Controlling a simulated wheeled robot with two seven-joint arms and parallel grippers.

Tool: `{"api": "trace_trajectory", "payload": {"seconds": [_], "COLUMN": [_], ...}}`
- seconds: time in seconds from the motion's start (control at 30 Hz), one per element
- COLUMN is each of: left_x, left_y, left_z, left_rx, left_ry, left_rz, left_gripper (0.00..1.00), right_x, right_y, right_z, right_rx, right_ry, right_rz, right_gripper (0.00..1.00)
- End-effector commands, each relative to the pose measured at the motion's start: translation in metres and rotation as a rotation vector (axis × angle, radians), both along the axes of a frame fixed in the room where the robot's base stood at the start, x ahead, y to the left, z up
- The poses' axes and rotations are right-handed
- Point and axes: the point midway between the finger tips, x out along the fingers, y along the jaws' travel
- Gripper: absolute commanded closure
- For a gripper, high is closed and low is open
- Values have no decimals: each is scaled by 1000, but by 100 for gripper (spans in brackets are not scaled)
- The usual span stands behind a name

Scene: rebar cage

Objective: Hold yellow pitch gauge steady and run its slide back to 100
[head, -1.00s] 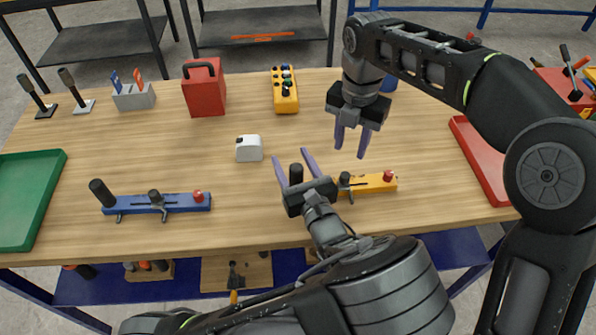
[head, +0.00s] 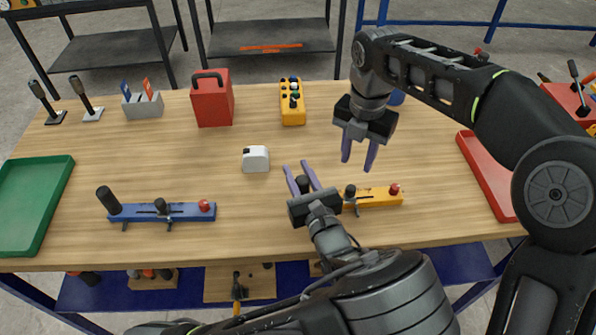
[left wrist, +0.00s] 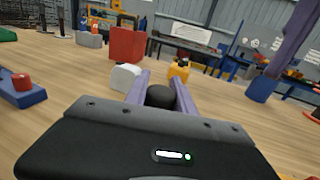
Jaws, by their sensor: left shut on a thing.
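The yellow pitch gauge (head: 376,198) lies on the bench in front of me, its left part hidden by my left gripper. It has a black upright handle (head: 303,184) at its left end, a dark slide knob (head: 350,192) beside my left gripper, and a red knob (head: 394,189) at its right end. My left gripper (head: 295,167) is shut on the black handle; the left wrist view shows the handle's round top (left wrist: 161,97) between the fingers. My right gripper (head: 358,166) is open and empty, above and behind the gauge. Scale marks are not readable.
A blue gauge (head: 165,212) lies to the left. A white block (head: 255,159), a red box (head: 212,100) and a yellow button box (head: 292,103) stand farther back. A green tray (head: 62,195) and a red tray (head: 487,177) flank the bench.

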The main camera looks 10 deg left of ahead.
Motion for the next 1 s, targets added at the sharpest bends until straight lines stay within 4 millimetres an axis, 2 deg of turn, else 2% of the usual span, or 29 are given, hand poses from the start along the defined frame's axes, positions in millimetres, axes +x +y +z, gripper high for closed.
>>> {"api": "trace_trajectory", "payload": {"seconds": [0.93, 1.0], "left_x": [0, 0], "left_y": [0, 0], "left_z": [0, 0], "left_rx": [0, 0], "left_ry": [0, 0], "left_rz": [0, 0], "left_gripper": [100, 100], "right_x": [0, 0], "right_y": [0, 0], "right_z": [0, 0], "right_rx": [0, 0], "right_ry": [0, 0], "right_rz": [0, 5], "right_gripper": [64, 58]}}
